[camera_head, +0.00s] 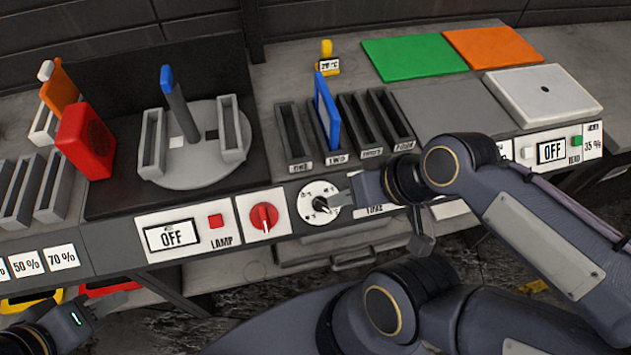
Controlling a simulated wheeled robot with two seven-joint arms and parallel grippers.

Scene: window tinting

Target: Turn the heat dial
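A round white dial (311,194) with tick marks and a dark pointer sits on the front panel. A red rotary knob (264,217) on a white plate is just left of it. No readable label shows which one is the heat dial. My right gripper (338,201) reaches in from the right, with its fingertips at the pointer on the round dial's right side. Whether it touches or grips the pointer is not clear, and its finger gap is hidden. My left gripper (92,309) is low at the left, below the bench front and away from both controls. Its finger opening is unclear.
An OFF display (172,236) and red LAMP button (215,221) lie left of the knob. Behind the dial stand dark slots with a blue card (327,112). A grey turntable (190,160) is at left. My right arm covers part of the panel.

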